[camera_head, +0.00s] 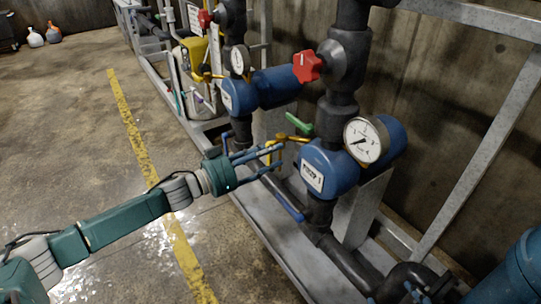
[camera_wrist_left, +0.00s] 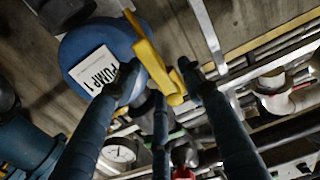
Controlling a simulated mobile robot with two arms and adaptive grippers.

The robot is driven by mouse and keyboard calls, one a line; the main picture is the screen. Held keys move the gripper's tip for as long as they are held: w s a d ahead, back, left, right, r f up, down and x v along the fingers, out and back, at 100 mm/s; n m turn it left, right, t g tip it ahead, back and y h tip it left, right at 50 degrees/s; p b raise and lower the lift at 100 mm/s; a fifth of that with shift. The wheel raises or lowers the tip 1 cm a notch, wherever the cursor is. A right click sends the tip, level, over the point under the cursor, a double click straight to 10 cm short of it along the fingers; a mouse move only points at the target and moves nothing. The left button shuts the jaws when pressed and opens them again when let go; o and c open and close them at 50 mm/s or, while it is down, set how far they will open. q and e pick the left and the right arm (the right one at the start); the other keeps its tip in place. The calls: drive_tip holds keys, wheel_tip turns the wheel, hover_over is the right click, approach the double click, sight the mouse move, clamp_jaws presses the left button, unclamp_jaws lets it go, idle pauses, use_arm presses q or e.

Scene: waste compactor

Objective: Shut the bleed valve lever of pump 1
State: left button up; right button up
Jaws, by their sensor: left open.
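Pump 1 (camera_head: 335,165) is a blue round body with a white "PUMP 1" label, also in the left wrist view (camera_wrist_left: 72,50). A yellow lever (camera_head: 270,153) sticks out at its left side; in the left wrist view the lever (camera_wrist_left: 148,58) crosses in front of the pump. My left gripper (camera_head: 258,155) is open, its fingers reaching to the lever. In the left wrist view the lever's end lies between the fingertips (camera_wrist_left: 163,90); contact is unclear. The frames do not label which lever is the bleed valve.
A green handle (camera_head: 299,124) and a blue lever (camera_head: 287,206) sit close by on the pipework. A red valve knob (camera_head: 307,67) and a pressure gauge (camera_head: 366,140) are above. A grey metal frame (camera_head: 268,238) surrounds the pump. The floor left of it is clear.

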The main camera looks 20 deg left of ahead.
use_arm(q)
drive_tip(key=shift+w+d, duration=0.1)
drive_tip(key=shift+w, duration=0.05)
use_arm(e)
drive_tip(key=shift+w+r, duration=0.1)
drive_tip(key=shift+r, duration=0.05)
use_arm(q)
drive_tip(key=shift+c, duration=0.5)
clamp_jaws()
